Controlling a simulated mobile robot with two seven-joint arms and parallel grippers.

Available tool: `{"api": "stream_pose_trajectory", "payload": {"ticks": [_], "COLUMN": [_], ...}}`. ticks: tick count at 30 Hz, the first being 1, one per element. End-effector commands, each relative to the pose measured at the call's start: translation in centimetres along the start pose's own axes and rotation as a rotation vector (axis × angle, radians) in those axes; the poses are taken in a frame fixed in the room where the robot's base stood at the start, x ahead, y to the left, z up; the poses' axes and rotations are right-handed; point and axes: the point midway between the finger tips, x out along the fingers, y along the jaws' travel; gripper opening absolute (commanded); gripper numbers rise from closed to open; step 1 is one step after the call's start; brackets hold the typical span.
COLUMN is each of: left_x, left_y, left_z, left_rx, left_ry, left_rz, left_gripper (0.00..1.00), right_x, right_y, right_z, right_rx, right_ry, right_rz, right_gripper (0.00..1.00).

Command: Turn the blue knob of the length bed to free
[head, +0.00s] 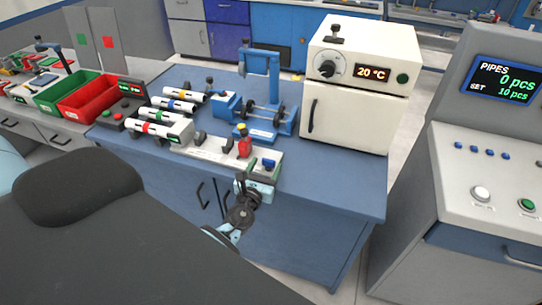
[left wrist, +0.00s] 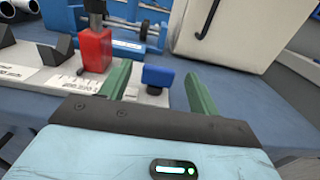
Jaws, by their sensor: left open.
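The length bed (head: 210,154) is a long pale bar along the front of the blue bench, with dark supports and a red block (head: 244,147). Its blue knob (head: 268,164) sits near the right end. The knob also shows in the left wrist view (left wrist: 158,75), on the bed's pale strip (left wrist: 70,82). My left gripper (head: 262,183) is at the bench's front edge, just in front of the knob. Its green fingers are open, and the knob appears between them in the left wrist view, with no clear contact. My right gripper is out of view.
The red block (left wrist: 96,48) stands close left of my fingers. A cream oven (head: 357,85) stands behind right. A blue fixture (head: 262,90) and several banded pipes (head: 165,115) are behind. Bench top is clear right of the bed.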

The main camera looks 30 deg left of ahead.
Motion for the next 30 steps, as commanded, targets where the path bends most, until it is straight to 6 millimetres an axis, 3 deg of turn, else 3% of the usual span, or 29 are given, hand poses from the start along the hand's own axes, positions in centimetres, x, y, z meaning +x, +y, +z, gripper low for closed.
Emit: {"api": "stream_pose_trajectory", "payload": {"ticks": [9, 23, 30], "left_x": [4.2, 5.2, 5.2], "left_y": [0.1, 0.0, 0.0], "left_z": [-0.2, 0.0, 0.0], "left_rx": [0.000, -0.002, -0.002], "left_ry": [0.002, 0.000, 0.000], "left_rz": [0.001, 0.001, 0.001], "left_gripper": [0.62, 0.62, 0.30], "right_x": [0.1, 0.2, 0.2], "right_y": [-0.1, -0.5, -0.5], "right_z": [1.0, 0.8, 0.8], "right_rx": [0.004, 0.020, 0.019], "right_ry": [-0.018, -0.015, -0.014], "right_rz": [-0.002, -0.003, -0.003], "right_gripper": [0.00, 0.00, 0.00]}}
